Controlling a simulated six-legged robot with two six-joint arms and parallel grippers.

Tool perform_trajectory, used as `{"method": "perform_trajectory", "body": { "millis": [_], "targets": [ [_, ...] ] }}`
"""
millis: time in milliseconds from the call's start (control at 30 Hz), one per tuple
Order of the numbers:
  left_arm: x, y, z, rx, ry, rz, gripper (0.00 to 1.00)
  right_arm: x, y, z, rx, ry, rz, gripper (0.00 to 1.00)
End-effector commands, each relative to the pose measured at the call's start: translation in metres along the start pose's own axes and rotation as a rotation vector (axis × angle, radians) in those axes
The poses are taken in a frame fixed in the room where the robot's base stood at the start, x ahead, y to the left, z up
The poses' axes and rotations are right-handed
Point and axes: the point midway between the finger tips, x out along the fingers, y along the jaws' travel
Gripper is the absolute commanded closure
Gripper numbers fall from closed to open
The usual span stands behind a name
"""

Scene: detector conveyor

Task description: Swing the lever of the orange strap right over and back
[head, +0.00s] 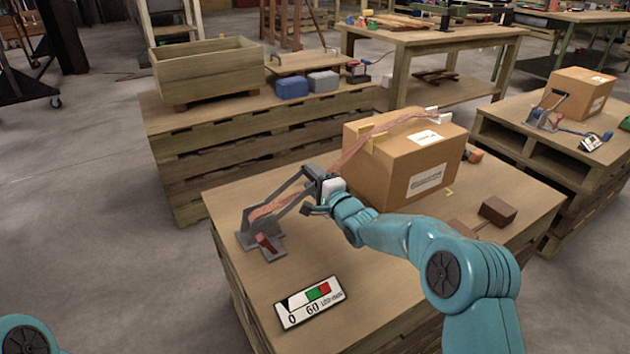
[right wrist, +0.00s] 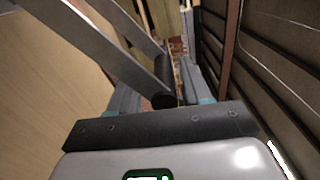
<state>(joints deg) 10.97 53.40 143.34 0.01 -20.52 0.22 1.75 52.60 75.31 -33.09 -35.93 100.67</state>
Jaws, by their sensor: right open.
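The orange strap (head: 362,143) runs over a cardboard box (head: 432,170) and down to a grey metal ratchet on the front pallet. The ratchet's lever (head: 283,188) stands raised and slanted, its free end toward the box. My right gripper (head: 312,183) is at that upper end. In the right wrist view the lever's two grey side bars (right wrist: 95,45) reach a dark crossbar (right wrist: 163,88) close to the open fingers (right wrist: 160,95); I cannot tell whether they touch it. My left gripper is out of view.
A gauge card (head: 309,302) marked 0 and 60 lies at the pallet's front. Brown blocks (head: 497,211) lie to the right. Another pallet with a wooden trough (head: 208,72) stands behind, and a second strapped box (head: 580,92) stands at right.

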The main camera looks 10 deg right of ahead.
Motion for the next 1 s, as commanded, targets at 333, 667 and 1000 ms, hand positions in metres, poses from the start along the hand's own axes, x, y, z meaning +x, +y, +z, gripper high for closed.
{"method": "perform_trajectory", "body": {
  "millis": [333, 667, 1000],
  "targets": [
    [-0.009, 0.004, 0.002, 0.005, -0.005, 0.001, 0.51, -0.042, -0.004, -0.002, 0.001, 0.002, 0.001, 0.52],
    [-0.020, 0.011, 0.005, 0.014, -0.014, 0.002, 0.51, -0.121, -0.002, -0.001, 0.002, 0.003, 0.002, 0.52],
    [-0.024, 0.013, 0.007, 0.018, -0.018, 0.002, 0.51, -0.163, 0.000, 0.000, 0.001, 0.000, 0.001, 0.52]
  ]
}}
